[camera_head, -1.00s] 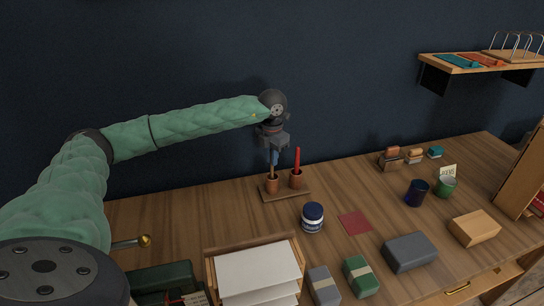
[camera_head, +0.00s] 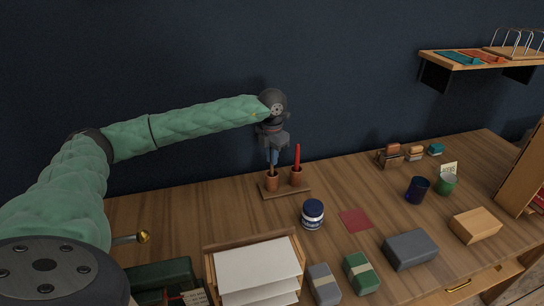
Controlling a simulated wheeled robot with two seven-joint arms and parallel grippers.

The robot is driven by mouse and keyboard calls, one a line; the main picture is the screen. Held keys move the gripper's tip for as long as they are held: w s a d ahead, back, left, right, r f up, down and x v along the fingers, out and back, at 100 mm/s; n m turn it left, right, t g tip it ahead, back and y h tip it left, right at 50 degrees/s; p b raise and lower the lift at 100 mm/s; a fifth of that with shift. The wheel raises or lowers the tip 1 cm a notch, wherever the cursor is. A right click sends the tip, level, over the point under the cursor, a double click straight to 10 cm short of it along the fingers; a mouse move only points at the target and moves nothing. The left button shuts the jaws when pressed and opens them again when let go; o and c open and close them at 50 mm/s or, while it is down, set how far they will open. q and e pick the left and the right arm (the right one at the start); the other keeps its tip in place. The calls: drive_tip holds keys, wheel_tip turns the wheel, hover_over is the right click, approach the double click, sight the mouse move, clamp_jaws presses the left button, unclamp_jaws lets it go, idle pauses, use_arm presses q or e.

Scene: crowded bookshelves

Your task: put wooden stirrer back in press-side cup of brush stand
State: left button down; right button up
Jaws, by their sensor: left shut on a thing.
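The brush stand (camera_head: 287,192) is a small wooden base with two terracotta-coloured cups near the back of the desk. My left gripper (camera_head: 273,160) points down just above the left cup (camera_head: 272,183). It is shut on the thin wooden stirrer (camera_head: 271,171), whose lower end appears to be inside that cup. How deep it sits is hidden by the cup wall. The right cup (camera_head: 296,179) holds an upright red-handled tool (camera_head: 297,158), close beside the gripper. My right gripper is not in view.
A blue jar (camera_head: 312,213) with a white label stands in front of the stand, beside a red square (camera_head: 355,220). A paper tray (camera_head: 257,272) and wrapped blocks sit at the front. The dark wall is close behind the stand.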

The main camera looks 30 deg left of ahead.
use_arm(q)
drive_tip(key=shift+f+b, duration=0.35)
drive_tip(key=shift+f, duration=0.05)
idle(0.4)
drive_tip(key=c, duration=1.4)
unclamp_jaws()
